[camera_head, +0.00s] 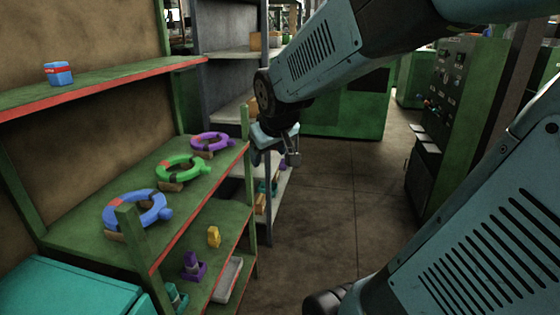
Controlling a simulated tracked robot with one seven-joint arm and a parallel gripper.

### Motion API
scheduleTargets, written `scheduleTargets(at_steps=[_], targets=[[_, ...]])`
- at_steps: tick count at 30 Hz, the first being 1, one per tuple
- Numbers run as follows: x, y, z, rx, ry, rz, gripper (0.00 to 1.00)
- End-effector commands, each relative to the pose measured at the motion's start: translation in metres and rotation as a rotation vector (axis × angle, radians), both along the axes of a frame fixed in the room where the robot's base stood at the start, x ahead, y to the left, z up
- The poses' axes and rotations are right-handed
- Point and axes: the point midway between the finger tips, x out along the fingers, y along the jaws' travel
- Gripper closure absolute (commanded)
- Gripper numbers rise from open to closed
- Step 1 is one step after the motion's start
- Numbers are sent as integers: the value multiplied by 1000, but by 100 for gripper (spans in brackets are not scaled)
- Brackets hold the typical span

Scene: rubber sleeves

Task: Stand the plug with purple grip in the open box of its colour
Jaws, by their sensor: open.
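A purple piece (194,266), which looks like the plug with purple grip, stands on the lower green shelf at the lower left. Its fine shape is too small to tell. I cannot make out an open purple box in this view. My gripper (279,153) is at the end of my arm near the picture's centre, pointing down. It is open and appears empty. In the picture it is up and to the right of the purple piece, clear of it, beside the shelf's right end.
A yellow piece (214,237), a teal piece (176,298) and a shallow grey tray (228,280) share the lower shelf. Blue (118,209), green (174,163) and purple (202,137) rings rest on the shelf above. A blue box (58,74) sits higher. The floor at centre is clear.

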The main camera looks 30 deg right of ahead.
Motion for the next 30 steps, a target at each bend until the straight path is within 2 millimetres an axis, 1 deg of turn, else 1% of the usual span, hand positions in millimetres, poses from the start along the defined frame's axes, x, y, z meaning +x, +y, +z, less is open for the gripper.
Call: scheduleTargets(at_steps=[1, 6, 9, 13, 15, 18, 30], targets=[[-16, 2, 9, 17, 1, -14, 34], [-67, 8, 26, 88, 39, -70, 34], [-93, 12, 32, 125, 60, -89, 34], [-116, 15, 36, 159, 82, -103, 34], [-124, 14, 37, 172, 89, -108, 34], [-128, 15, 38, 178, 95, -109, 34], [-128, 16, 38, 178, 96, -109, 34]])
